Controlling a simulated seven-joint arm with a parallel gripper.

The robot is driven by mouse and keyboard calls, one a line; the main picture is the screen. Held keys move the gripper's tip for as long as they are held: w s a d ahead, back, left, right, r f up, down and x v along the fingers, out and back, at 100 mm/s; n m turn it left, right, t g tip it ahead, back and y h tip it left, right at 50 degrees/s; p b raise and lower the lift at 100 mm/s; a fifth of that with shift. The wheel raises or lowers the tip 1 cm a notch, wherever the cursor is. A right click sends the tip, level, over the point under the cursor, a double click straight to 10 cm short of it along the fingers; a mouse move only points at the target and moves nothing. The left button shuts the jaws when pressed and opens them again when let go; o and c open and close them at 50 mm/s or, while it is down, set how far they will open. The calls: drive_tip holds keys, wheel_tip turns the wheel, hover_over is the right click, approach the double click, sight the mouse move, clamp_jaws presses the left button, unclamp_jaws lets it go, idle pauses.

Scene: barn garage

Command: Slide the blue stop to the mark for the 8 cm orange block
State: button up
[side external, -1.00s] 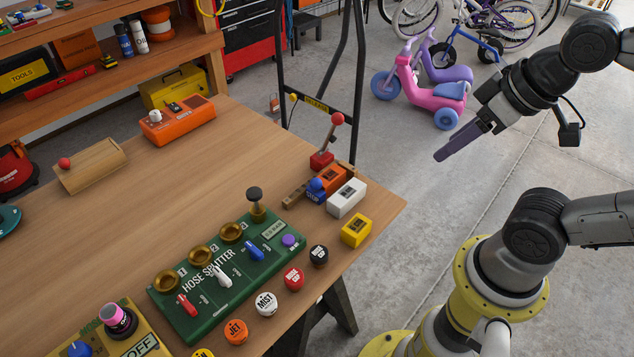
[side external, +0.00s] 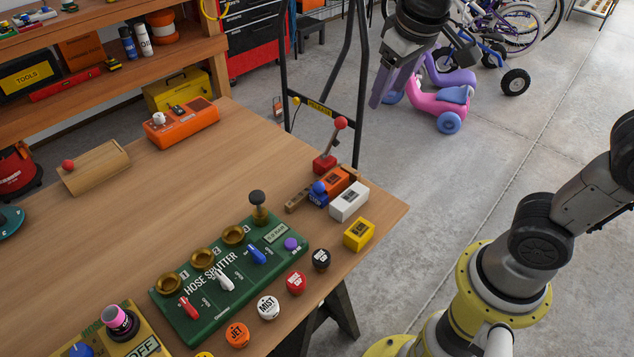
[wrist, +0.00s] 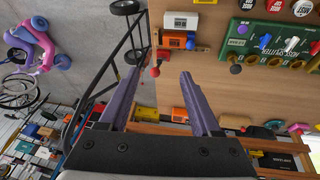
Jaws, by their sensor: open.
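The blue stop (side external: 319,193), with a round blue knob, sits on a wooden rail (side external: 297,202) at the table's right end. The orange block (side external: 336,182) lies on the rail directly beside the stop. In the wrist view the orange block (wrist: 175,40) and the blue stop (wrist: 191,42) show near the top. My gripper (side external: 386,93) is off the table's far right side, above the floor, well away from the stop. It also shows in the wrist view (wrist: 160,85), fingers apart and empty.
A white block (side external: 349,203) and a yellow block (side external: 358,235) stand right of the rail. The green hose splitter panel (side external: 215,310) with brass cups lies to the left. A black metal frame (side external: 357,90) rises behind the table. The middle of the table is clear.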

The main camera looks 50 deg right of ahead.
drive_tip(key=w+a+f+n+g+h, duration=0.1)
drive_tip(key=w+a+f+g, duration=0.1)
drive_tip(key=w+a+f, duration=0.45)
drive_tip(key=n+g+h, duration=0.1)
drive_tip(key=n, duration=0.1)
approach(318, 184)
drive_tip(key=x, duration=0.9)
drive_tip(key=shift+f, duration=0.15)
clamp_jaws()
idle(0.7)
